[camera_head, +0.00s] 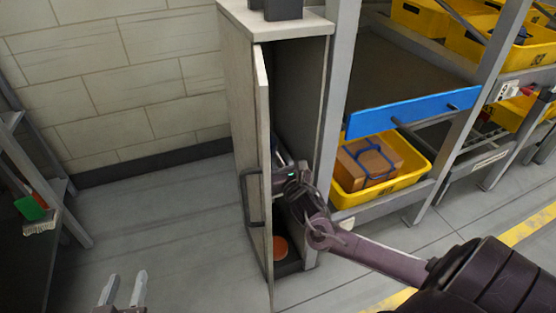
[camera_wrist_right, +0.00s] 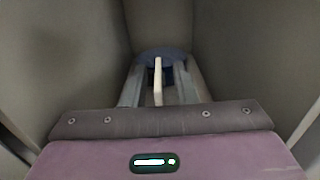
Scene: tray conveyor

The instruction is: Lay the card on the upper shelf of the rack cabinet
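A narrow grey cabinet (camera_head: 235,85) stands in the middle of the head view with its door (camera_head: 262,190) swung open. My right gripper (camera_head: 281,170) reaches into its opening. In the right wrist view my right gripper's fingers (camera_wrist_right: 158,88) are apart. A thin pale upright strip (camera_wrist_right: 158,82) shows between them with gaps on both sides; I cannot tell whether it is the card. A dark blue round thing (camera_wrist_right: 165,54) lies behind it. No card shows clearly in the head view. My left gripper (camera_head: 123,288) is open and empty over the floor at the lower left.
An orange round thing (camera_head: 281,247) lies in the cabinet bottom. To the right is a rack with a blue-edged shelf (camera_head: 415,112) and a yellow bin (camera_head: 345,198) holding a brown box (camera_head: 368,165). Shelving with a brush (camera_head: 38,222) stands at far left. The floor between is clear.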

